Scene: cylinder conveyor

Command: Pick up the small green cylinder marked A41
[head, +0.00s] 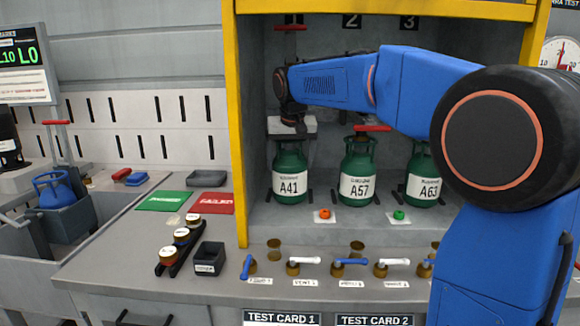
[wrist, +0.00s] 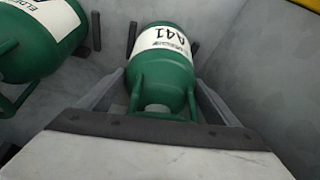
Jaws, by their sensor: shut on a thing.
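The small green cylinder A41 (head: 290,174) stands upright at the left of the cabinet shelf, with a white label facing out. My gripper (head: 291,136) is above it, reaching down over its top collar. In the wrist view the A41 cylinder (wrist: 162,68) lies between the two fingers of my gripper (wrist: 160,100), which are shut on its upper part. The cylinder looks to be at shelf level; I cannot tell whether its base touches the shelf.
Green cylinders A57 (head: 357,178) and A63 (head: 422,180) stand to the right, A57 close beside. The yellow cabinet frame (head: 238,130) is near on the left. Small valves with blue and white handles (head: 340,264) line the counter front. Black brackets flank the cylinders.

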